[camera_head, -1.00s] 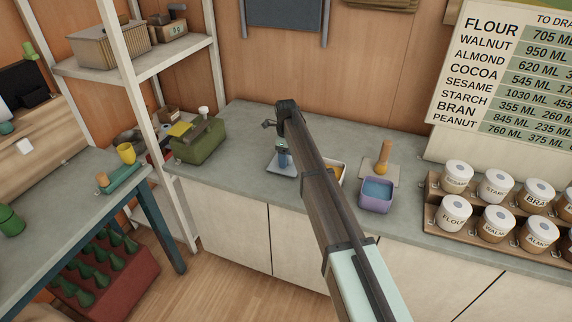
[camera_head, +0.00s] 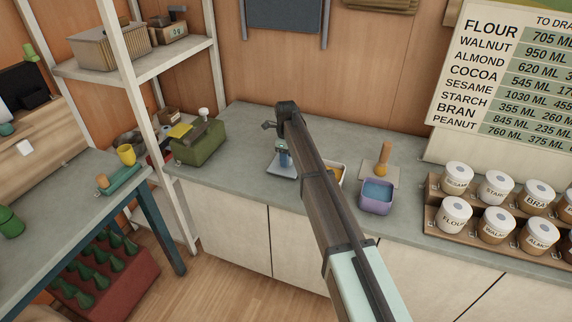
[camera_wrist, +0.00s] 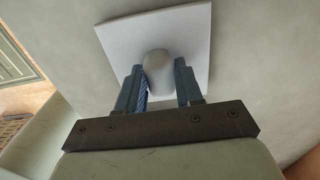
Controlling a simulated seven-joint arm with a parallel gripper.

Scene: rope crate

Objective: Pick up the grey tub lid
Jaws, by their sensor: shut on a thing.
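The grey tub lid is a pale square plate with a rounded knob; it fills the top of the wrist view (camera_wrist: 192,30). In the head view the lid (camera_head: 279,170) is at the counter, left of my forearm. My gripper (camera_wrist: 158,69) has its two blue fingers on either side of the knob and is shut on it. In the head view the gripper (camera_head: 284,157) is small and partly hidden by my arm. I cannot tell whether the lid touches the counter or is just above it.
On the counter (camera_head: 240,128), a tub with orange contents (camera_head: 341,178) is partly behind my arm. A purple tub (camera_head: 376,203) and a board with a wooden pestle-like tool (camera_head: 384,158) are to its right. A green box (camera_head: 199,145) is at left, racked jars (camera_head: 456,214) at right.

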